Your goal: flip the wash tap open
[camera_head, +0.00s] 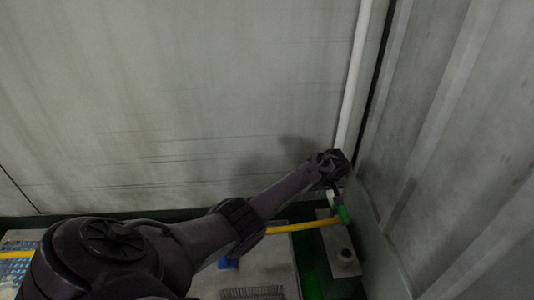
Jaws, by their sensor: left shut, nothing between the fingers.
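A small green piece (344,214), which looks like the wash tap's handle, sits at the right end of a yellow pipe (290,227), near the corner by the right wall. My left arm reaches in from the lower left. My left gripper (336,194) is shut and empty, just above the green piece. The fingertips are small and dark here, so I cannot tell whether they touch it. The tap's body is partly hidden by the gripper. My right gripper is out of view.
A white pipe (352,85) runs up the corner beside a ribbed grey wall (450,150). A grey box with a dark round knob (343,256) stands below the green piece. A blue item (228,263) and a brush-like strip (252,293) lie on a grey surface.

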